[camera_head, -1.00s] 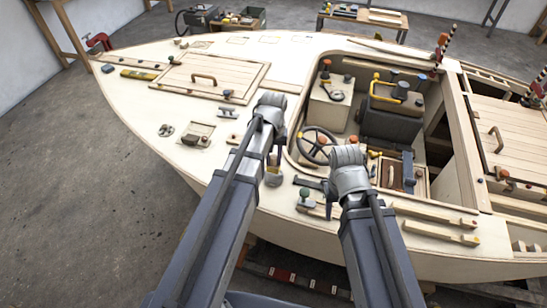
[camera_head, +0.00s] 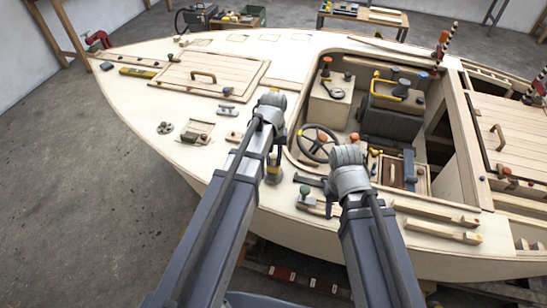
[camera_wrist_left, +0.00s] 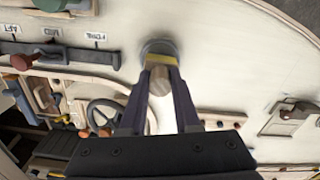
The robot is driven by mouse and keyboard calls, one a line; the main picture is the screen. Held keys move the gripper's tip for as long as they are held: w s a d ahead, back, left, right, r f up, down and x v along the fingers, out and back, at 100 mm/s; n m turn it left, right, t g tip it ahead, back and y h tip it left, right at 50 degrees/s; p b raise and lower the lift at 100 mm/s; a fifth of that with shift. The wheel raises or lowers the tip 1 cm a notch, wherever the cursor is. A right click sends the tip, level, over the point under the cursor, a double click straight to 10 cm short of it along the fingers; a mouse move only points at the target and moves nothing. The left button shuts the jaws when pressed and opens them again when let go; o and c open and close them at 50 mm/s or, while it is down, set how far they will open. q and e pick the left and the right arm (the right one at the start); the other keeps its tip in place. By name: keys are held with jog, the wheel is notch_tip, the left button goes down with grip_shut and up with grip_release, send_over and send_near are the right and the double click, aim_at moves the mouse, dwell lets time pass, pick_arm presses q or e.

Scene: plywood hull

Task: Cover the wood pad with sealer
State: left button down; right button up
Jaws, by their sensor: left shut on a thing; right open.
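My left gripper (camera_wrist_left: 160,100) is shut on a pale, round wooden handle (camera_wrist_left: 160,82) in the left wrist view. A yellow band and a round grey base (camera_wrist_left: 158,47) show just beyond it, over the pale deck. In the head view this grey, yellow-banded thing (camera_head: 273,172) is below the left hand, by the cockpit's left edge. I cannot tell whether it is a brush, a pot or both. My right gripper (camera_head: 329,203) is open near the front deck edge; its fingertips are mostly hidden. I cannot pick out the wood pad or any sealer with certainty.
A green-knobbed lever (camera_head: 305,191) stands near the right gripper. The steering wheel (camera_head: 317,143) and black seat (camera_head: 389,123) are in the cockpit. A pale rectangular plate with a fitting (camera_head: 196,133) lies left of my left arm. Two wooden bars (camera_head: 440,231) lie at right.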

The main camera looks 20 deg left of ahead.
pick_arm(q)
jog(key=shift+f+b, duration=0.55)
jog(key=shift+b, duration=0.05)
pick_arm(e)
jog(key=shift+f, duration=0.6)
dwell(0.7)
jog(key=shift+r, duration=0.1)
pick_arm(q)
notch_tip(320, 180, up, 7)
jog(key=p, duration=0.7)
pick_arm(e)
notch_tip(320, 180, up, 7)
dwell(0.4)
